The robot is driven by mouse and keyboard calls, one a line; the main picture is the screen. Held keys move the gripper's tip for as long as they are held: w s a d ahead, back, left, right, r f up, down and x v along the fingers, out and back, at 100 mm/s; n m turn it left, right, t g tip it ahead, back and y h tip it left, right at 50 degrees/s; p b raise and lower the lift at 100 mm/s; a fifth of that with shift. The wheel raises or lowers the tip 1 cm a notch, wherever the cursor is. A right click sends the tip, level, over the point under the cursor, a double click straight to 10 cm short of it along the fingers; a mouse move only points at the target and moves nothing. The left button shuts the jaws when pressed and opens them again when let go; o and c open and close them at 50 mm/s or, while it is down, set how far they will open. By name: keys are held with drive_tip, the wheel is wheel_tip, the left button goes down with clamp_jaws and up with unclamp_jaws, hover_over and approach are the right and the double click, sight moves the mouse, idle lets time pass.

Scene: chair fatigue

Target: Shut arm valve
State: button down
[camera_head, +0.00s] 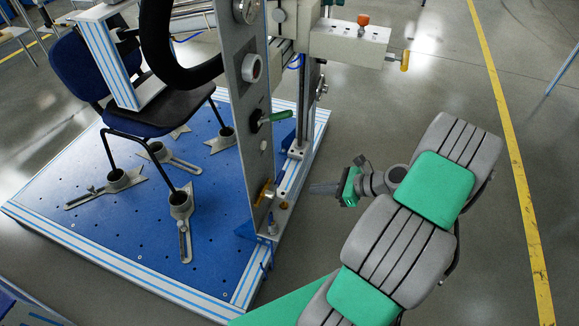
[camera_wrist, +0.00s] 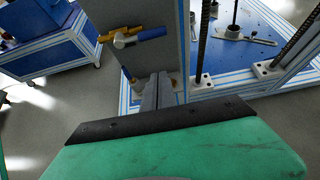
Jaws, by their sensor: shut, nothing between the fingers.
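A grey upright panel (camera_head: 240,100) stands at the front of the blue test rig. A valve with a yellow handle (camera_head: 265,192) sits low on it. In the wrist view this yellow handle (camera_wrist: 138,36) lies roughly level, above and left of my fingertips. A valve with a green lever (camera_head: 275,117) sits higher on the panel. I cannot tell which of them is the arm valve. My gripper (camera_head: 318,189) is right of the panel, apart from the yellow handle. Its fingers (camera_wrist: 158,90) are shut together and empty.
A blue chair (camera_head: 75,75) stands on the perforated blue platform (camera_head: 150,235). A threaded post (camera_head: 305,90) rises beside the panel. Another yellow-tipped knob (camera_head: 405,61) sticks out at the upper right. The floor on the right, with a yellow line (camera_head: 515,165), is open.

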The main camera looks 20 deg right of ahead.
sight(278, 182)
drive_tip(key=shift+f, duration=0.15)
drive_tip(key=b+x, duration=0.2)
drive_tip(key=x, duration=0.8)
drive_tip(key=r, duration=0.4)
drive_tip(key=shift+w+a, duration=0.3)
